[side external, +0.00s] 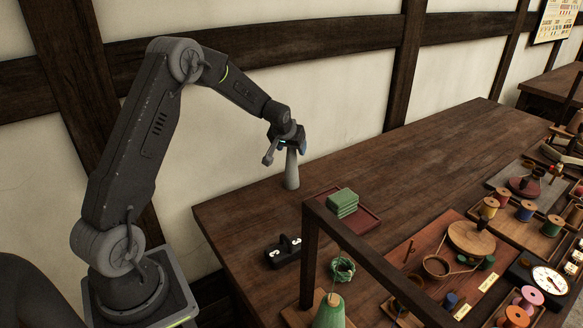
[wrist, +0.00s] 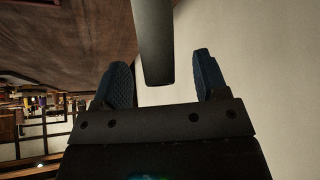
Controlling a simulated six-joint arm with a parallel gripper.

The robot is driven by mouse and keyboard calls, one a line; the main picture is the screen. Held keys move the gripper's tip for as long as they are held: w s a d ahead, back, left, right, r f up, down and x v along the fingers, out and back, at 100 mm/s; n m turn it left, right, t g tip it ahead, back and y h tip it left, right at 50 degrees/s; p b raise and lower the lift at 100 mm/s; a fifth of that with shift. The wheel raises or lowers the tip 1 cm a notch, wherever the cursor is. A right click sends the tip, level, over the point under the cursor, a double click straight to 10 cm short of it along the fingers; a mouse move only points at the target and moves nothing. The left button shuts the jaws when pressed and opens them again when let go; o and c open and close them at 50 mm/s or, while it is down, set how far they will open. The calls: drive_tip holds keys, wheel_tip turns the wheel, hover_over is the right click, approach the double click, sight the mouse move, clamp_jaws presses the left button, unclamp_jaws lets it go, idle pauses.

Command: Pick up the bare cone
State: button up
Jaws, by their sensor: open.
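The bare cone (side external: 291,170) is a plain grey cone standing upright on the wooden table near its far left edge, by the wall. My gripper (side external: 287,149) is at the cone's upper part in the side view. In the wrist view the grey cone (wrist: 154,45) reaches in from the top, with its narrow end between the two blue-padded fingers of my gripper (wrist: 162,80). The fingers are open, with a visible gap on each side of the cone. The cone's base is out of the wrist view.
A dark red tray (side external: 362,222) with green blocks (side external: 342,203) lies right of the cone. A dark wooden frame (side external: 309,255) stands in front with a green cone (side external: 329,312). Spools (side external: 526,211) crowd the right; the table's back is clear.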

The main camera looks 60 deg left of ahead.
drive_tip(key=shift+x, duration=1.1)
drive_tip(key=shift+r, duration=0.1)
drive_tip(key=c, duration=1.2)
